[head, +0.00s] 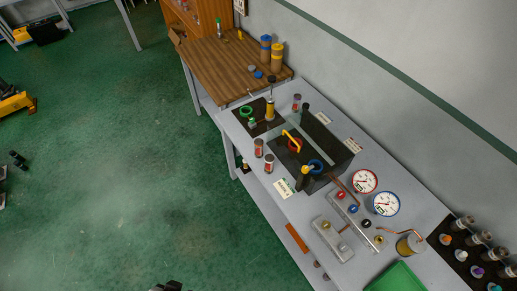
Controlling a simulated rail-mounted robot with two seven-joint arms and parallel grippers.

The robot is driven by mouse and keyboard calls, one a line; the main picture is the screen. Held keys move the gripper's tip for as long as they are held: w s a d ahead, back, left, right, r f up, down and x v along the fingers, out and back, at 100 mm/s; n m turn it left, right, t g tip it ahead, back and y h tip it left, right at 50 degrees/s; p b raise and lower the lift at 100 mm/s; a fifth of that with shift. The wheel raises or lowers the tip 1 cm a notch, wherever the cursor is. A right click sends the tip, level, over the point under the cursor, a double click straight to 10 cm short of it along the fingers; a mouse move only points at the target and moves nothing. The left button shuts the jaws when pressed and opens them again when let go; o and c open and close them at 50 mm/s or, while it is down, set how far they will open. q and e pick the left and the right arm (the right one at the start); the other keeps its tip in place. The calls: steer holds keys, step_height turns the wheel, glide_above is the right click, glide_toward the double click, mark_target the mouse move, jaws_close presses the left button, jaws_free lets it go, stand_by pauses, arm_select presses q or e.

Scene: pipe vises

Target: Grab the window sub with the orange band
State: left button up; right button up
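At the lower right, a dark mat or rack (436,237) holds several clear-looking cylinders, with small coloured pieces in front of them. An orange piece (446,240) is nearest its left end, in line with a grey-topped cylinder (464,221). White, purple and teal pieces follow to the right. I cannot tell whether orange piece and cylinder are one window sub. My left gripper (18,160) seems to be the small dark shape at the far left, over the floor. A dark tip at the bottom edge (168,287) looks like my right gripper, mostly cut off. Both are far from the rack.
A grey bench (285,225) carries a dark open-topped tank (325,150), red and blue gauges (386,203), metal blocks (333,240), a brass cylinder (410,244) and a green tray (397,278). A wooden table (225,62) adjoins it. The green floor (130,190) is mostly clear.

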arm_select(q)
steer(key=shift+o, duration=0.4)
steer(key=o, duration=0.6)
